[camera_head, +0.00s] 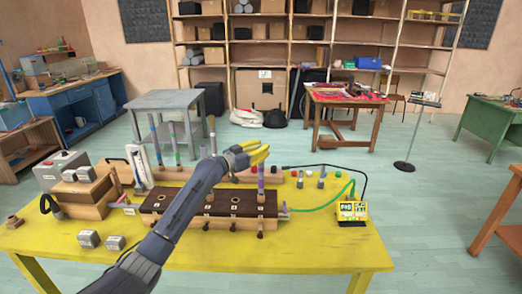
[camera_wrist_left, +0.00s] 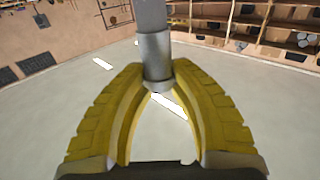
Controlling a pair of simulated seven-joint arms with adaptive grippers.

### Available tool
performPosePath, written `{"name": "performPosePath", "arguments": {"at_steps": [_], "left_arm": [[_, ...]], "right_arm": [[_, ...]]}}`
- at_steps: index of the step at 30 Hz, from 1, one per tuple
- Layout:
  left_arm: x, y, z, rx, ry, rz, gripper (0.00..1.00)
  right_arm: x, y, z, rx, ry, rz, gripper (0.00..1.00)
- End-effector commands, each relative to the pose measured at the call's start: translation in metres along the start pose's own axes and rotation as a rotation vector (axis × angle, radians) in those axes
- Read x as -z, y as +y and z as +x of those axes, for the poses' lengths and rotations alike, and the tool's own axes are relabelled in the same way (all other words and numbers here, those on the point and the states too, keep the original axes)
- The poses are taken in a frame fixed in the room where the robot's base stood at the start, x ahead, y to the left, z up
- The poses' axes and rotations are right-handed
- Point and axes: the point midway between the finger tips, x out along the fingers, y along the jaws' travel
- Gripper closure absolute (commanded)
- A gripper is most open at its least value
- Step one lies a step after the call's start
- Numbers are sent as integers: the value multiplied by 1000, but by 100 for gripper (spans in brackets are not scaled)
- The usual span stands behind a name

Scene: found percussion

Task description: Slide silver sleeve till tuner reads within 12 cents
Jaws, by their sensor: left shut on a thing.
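My left gripper (camera_head: 262,152) is above the right part of the dark-topped wooden block (camera_head: 180,202). In the left wrist view its yellow fingers (camera_wrist_left: 157,82) are closed around the silver sleeve (camera_wrist_left: 155,50), which sits on a thinner grey rod (camera_wrist_left: 152,14). In the head view the fingers largely hide the sleeve, and a rod with a purple band (camera_head: 261,184) stands just below them. The tuner (camera_head: 352,211) is a small yellow box at the table's right with a lit display, too small to read. My right gripper is not in view.
A green cable (camera_head: 322,206) and a black cable (camera_head: 352,168) run to the tuner. Several rods and blocks crowd the left of the yellow table (camera_head: 300,256). Two small grey blocks (camera_head: 102,241) lie at the front left. The front right of the table is clear.

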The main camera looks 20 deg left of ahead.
Motion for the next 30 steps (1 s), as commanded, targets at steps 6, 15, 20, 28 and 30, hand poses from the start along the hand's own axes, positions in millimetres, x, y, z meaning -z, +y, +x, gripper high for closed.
{"name": "performPosePath", "arguments": {"at_steps": [6, 15, 20, 28, 30], "left_arm": [[5, 0, 0, 0, 2, 2, 100], [10, 0, 0, 0, 2, 0, 100], [10, 0, 0, 0, 2, 0, 100], [10, 0, 0, 0, 2, 0, 61], [10, 0, 0, 0, 1, 0, 53]], "right_arm": [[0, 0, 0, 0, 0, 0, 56], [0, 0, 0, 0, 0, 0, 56], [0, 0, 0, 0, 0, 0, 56], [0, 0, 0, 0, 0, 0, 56], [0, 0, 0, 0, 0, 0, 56]]}}
